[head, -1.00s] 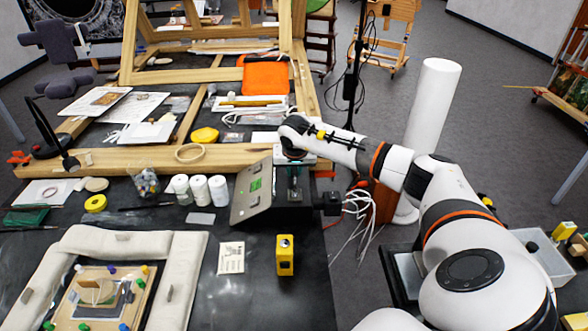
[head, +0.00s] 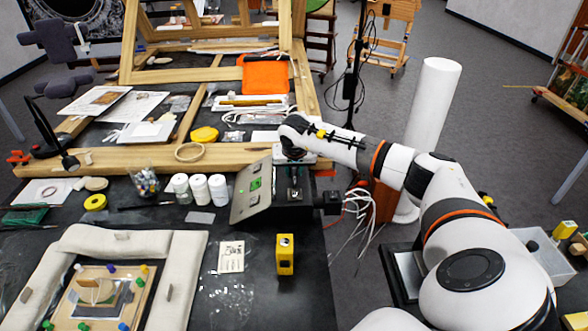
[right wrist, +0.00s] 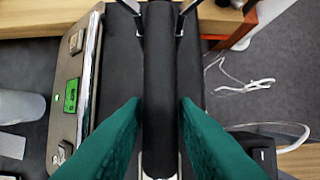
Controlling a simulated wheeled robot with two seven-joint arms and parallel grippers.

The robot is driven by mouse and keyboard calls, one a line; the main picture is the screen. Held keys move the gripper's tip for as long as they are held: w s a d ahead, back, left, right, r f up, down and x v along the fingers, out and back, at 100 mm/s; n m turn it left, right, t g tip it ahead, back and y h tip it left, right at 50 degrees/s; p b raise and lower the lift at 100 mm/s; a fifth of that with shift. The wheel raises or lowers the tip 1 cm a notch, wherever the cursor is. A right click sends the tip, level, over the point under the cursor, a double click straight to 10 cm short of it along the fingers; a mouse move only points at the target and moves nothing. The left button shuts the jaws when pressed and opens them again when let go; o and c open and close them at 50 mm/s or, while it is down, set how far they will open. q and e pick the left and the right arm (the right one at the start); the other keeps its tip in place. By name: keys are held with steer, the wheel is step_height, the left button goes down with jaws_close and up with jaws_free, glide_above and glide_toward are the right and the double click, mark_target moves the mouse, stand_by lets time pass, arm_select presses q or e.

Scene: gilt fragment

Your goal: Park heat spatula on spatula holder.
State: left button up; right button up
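My right gripper (head: 294,188) points down beside the beige control unit (head: 251,194) with a green display, on the dark table. In the right wrist view, its green fingers (right wrist: 161,104) lie against both sides of a black rounded handle, which I take for the heat spatula (right wrist: 159,70). The spatula's tip is hidden. Thin metal wires, perhaps the spatula holder (right wrist: 182,15), flank the handle at the top of that view. I cannot tell if the handle rests on them. The unit's display also shows in the right wrist view (right wrist: 71,97). My left gripper is out of view.
A black block (head: 328,201) with white cables stands right of the gripper at the table's edge. A yellow device (head: 285,255) stands in front. White jars (head: 199,188) stand left of the unit. A wooden frame (head: 225,153) lies behind.

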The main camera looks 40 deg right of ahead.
stand_by(0.3)
steer(key=o, duration=0.5)
steer(key=shift+o, duration=0.2)
steer(key=shift+r+p, duration=2.2)
steer(key=shift+r, duration=1.35)
steer(key=shift+f, duration=0.15)
